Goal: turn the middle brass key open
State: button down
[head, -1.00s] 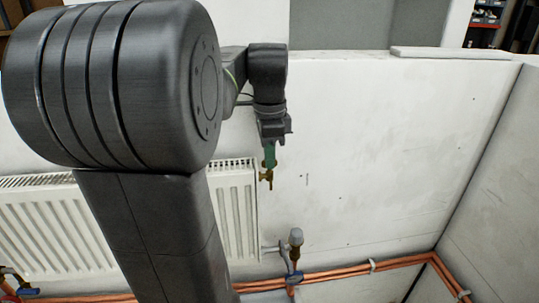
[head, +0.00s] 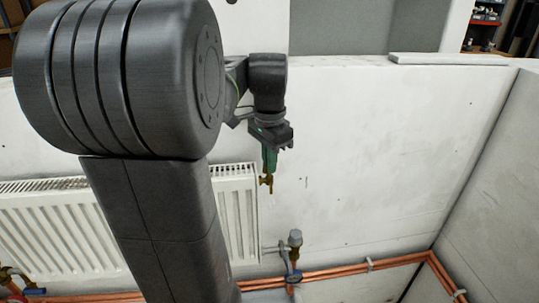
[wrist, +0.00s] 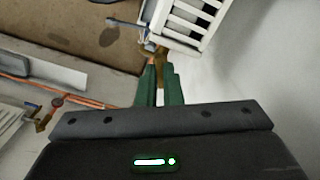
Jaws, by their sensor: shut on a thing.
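My gripper (head: 267,173) hangs down beside the right end of the white radiator, its green fingers shut on a small brass key. The brass key (head: 266,181) shows just under the fingertips, close to the radiator's upper right side. In the wrist view the fingers (wrist: 158,66) point away from me, and brass (wrist: 150,48) shows at their tips next to the radiator's slotted end (wrist: 188,28). The fingers hide part of the key, so I cannot tell how far it is turned.
Another brass fitting (head: 8,274) is at the lower left. The white wall (head: 390,150) to the right is clear.

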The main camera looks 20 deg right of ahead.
jog(key=n+p, duration=0.2)
jog(key=n, duration=0.4)
jog(key=shift+n, duration=0.3)
dwell(0.4)
jog(key=c, duration=1.6)
grip_release()
jog(key=shift+r, duration=0.15)
notch_tip(320, 180, up, 14)
jog(key=shift+f, duration=0.2)
jog(key=shift+f, duration=0.15)
notch_tip(320, 180, down, 14)
jog(key=shift+r, duration=0.15)
